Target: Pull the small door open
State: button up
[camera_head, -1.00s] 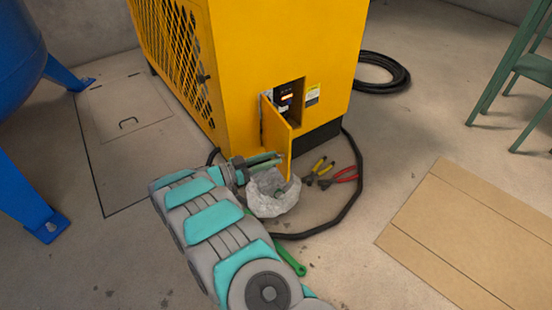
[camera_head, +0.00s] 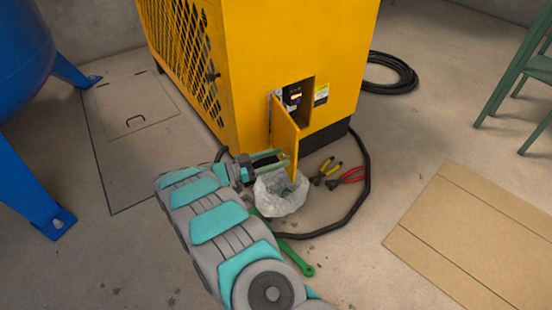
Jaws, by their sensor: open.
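The small yellow door (camera_head: 285,131) is on the front of the yellow machine (camera_head: 285,50). It stands swung outward, and the recess behind it (camera_head: 296,98) shows a dark panel with a small lit display. My gripper (camera_head: 281,158) is at the lower part of the door, on its left side, with its jaws apart. One fingertip looks close to or against the door's lower edge; I cannot tell whether it touches.
Yellow pliers (camera_head: 327,171), red-handled pliers (camera_head: 349,176), a green tool (camera_head: 300,265) and a black hose (camera_head: 366,165) lie nearby. Cardboard (camera_head: 480,235) lies to the right; a blue tank (camera_head: 20,60) stands left.

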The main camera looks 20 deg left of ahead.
jog(key=v, duration=0.7)
jog(key=shift+s+a+p, duration=0.25)
jog(key=shift+a+p, duration=0.05)
jog(key=shift+p, duration=0.05)
jog(key=shift+s, duration=0.1)
